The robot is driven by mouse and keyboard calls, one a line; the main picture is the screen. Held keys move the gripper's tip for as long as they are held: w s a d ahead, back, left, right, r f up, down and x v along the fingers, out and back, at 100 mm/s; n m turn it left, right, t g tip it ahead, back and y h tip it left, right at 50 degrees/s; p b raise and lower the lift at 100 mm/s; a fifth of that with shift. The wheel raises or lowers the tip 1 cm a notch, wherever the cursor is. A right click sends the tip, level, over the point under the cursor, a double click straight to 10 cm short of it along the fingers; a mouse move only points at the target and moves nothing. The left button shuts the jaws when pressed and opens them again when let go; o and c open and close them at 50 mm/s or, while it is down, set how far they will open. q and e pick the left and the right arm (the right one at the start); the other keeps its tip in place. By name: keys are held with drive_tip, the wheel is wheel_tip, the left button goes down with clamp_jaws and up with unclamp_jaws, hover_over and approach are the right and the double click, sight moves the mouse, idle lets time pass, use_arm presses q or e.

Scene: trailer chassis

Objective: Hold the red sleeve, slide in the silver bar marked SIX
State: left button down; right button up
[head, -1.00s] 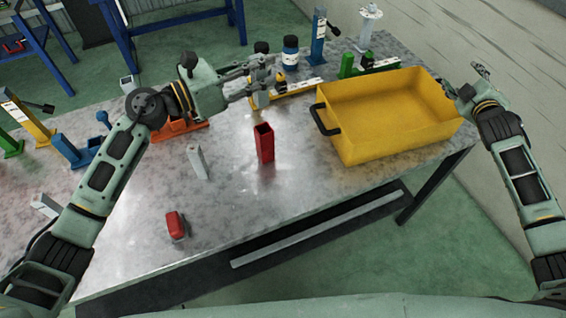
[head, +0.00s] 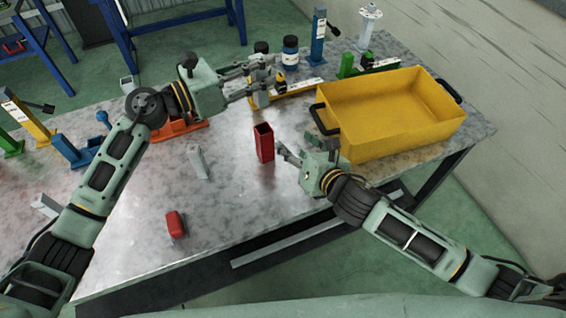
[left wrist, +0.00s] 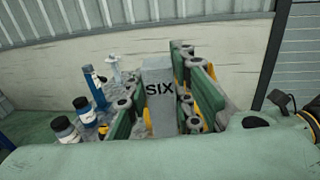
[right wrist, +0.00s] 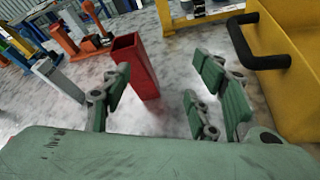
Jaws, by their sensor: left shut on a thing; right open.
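The red sleeve (head: 264,142) stands upright on the metal table, its square opening facing up. It also shows in the right wrist view (right wrist: 137,70). My right gripper (head: 288,155) is open just right of the sleeve in the head view. In its wrist view the sleeve is beyond the fingers, nearer the left one; I see no contact. My left gripper (head: 258,82) is shut on the silver bar marked SIX (left wrist: 159,95), above the table behind the sleeve. The lettering faces the left wrist camera. Another silver bar (head: 198,162) stands left of the sleeve, with no readable mark.
A yellow bin (head: 400,140) with black handles stands right of the sleeve, close to my right gripper. A red block (head: 175,224) lies near the front edge. Orange (head: 180,131) and blue (head: 82,150) fixtures stand left; jars (head: 290,52) stand behind.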

sight(268, 149)
drive_tip(key=s+a+f+n, duration=0.2)
drive_tip(key=s+a+n, duration=0.1)
drive_tip(key=a+n, duration=0.1)
drive_tip(key=x, duration=1.1)
drive_tip(key=shift+w+d+f, duration=0.1)
drive_tip(key=shift+w+f, duration=0.1)
drive_tip(key=shift+f, duration=0.1)
clamp_jaws()
use_arm(q)
drive_tip(key=shift+s+d+r+n+t+y, duration=0.1)
drive_tip(key=shift+r+n+t+y, duration=0.75)
drive_tip(key=shift+t, duration=0.35)
drive_tip(key=shift+r+n+t+y, duration=0.7)
drive_tip(key=shift+n+t, duration=0.25)
drive_tip(key=shift+t, duration=0.25)
drive_tip(key=shift+f, duration=0.4)
wheel_tip(268, 149, down, 9)
drive_tip(key=shift+f, duration=0.1)
